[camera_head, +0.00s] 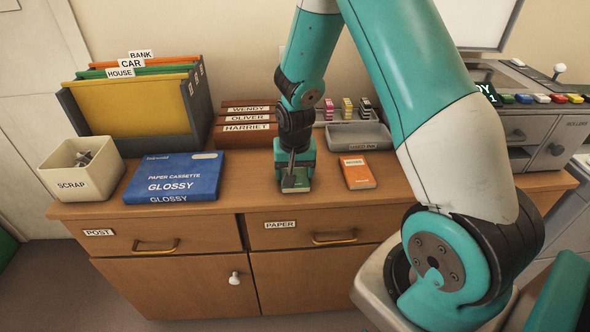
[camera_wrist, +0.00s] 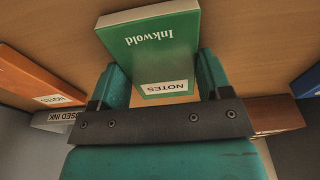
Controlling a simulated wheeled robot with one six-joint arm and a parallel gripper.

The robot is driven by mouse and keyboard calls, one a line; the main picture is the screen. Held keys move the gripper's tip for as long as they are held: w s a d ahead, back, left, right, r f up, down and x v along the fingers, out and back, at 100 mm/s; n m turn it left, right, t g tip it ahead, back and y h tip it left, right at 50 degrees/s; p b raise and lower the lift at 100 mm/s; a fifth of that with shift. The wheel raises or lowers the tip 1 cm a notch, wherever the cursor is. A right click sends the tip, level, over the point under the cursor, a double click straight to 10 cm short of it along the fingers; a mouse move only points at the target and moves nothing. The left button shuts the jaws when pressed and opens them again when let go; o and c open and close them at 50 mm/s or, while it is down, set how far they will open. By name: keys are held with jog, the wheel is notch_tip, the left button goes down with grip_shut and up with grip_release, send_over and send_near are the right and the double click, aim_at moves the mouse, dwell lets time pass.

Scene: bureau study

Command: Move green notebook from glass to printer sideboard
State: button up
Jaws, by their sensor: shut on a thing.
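The green notebook (camera_wrist: 155,45) has white "Inkwold" lettering and a "NOTES" label on its edge. My gripper (camera_wrist: 160,90) is shut on it, one finger on each side of its labelled end. In the head view the green notebook (camera_head: 296,180) is at or just above the top of the wooden sideboard (camera_head: 240,202), under my gripper (camera_head: 295,176); I cannot tell whether it touches. The gripper points down and hides part of the notebook. The sideboard has drawers labelled "POST" and "PAPER". No glass surface is clearly in view.
An orange notebook (camera_head: 357,172) lies to the right of the green one. A blue paper cassette (camera_head: 173,178) and a scrap bin (camera_head: 80,168) are to the left. Brown boxes (camera_head: 246,134) and a grey used-ink tray (camera_head: 358,136) stand behind. Bare wood shows around the gripper.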

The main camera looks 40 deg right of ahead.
jog(key=o, duration=0.9)
jog(key=shift+f, duration=0.1)
jog(key=shift+o, duration=0.2)
notch_tip(320, 180, up, 12)
jog(key=s+a+p, duration=0.1)
jog(key=p, duration=0.1)
jog(key=s+a+r+n+y, duration=0.1)
jog(key=s+a+r+n, duration=0.3)
jog(key=s+a, duration=0.3)
jog(key=s+a+r+n+g+y, duration=0.1)
jog(key=s+a+r+n+y, duration=0.1)
jog(key=s+a+r+n, duration=0.2)
jog(key=s+a+r+n+y, duration=0.2)
jog(key=s+a+r+n, duration=0.2)
jog(key=s+a, duration=0.6)
jog(key=shift+r+n, duration=0.25)
jog(key=shift+n, duration=0.75)
